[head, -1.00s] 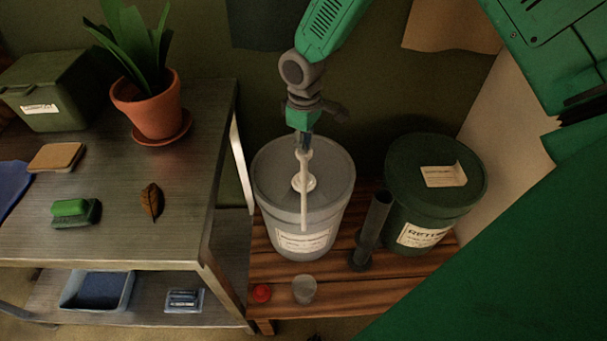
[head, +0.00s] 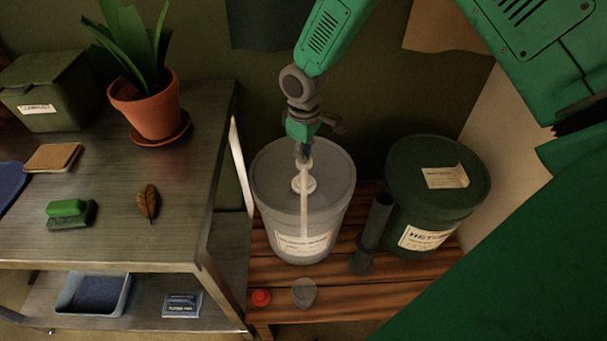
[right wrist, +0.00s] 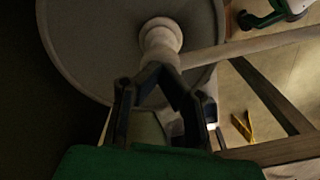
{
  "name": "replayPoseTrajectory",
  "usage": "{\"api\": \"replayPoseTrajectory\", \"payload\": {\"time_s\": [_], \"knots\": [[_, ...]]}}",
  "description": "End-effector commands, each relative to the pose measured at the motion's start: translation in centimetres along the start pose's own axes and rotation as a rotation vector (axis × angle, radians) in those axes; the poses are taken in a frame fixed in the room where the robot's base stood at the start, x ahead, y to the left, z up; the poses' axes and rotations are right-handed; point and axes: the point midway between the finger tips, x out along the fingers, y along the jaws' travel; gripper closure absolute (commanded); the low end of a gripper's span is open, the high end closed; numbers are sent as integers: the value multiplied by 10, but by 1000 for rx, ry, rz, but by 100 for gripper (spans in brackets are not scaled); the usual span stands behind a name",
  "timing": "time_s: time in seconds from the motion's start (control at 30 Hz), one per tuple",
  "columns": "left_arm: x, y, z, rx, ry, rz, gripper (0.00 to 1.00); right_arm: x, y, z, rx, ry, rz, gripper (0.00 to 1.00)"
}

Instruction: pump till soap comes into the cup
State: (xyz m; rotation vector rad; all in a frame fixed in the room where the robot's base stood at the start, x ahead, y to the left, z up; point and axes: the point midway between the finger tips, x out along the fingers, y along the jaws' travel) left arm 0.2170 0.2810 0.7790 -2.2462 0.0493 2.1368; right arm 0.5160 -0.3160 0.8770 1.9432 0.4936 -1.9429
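A grey bucket (head: 275,215) with a white label stands on the wooden bench. A pale pump (head: 304,184) rises from its lid, with a long spout reaching toward the front. My right gripper (head: 303,155) points down at the top of the pump, and its tips look to touch the pump head. In the right wrist view the fingers (right wrist: 160,72) come together at the tips beside the pump head (right wrist: 160,42), shut with nothing clearly between them. A small translucent cup (head: 304,293) stands on the bench in front of the bucket; its contents cannot be made out. My left gripper is out of view.
A red item (head: 261,298) lies left of the cup. A metal table (head: 105,220) with a potted plant (head: 147,105) stands at left.

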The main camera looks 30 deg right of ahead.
Motion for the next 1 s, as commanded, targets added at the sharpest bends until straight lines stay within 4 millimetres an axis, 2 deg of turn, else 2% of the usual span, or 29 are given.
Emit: {"api": "replayPoseTrajectory", "payload": {"time_s": [0.17,0.63,1.0], "knots": [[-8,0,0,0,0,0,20,-8,-1,1,0,-3,-2,100],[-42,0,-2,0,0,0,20,-48,-1,1,0,-1,0,100],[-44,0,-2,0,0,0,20,-50,0,1,0,-1,0,100]]}}
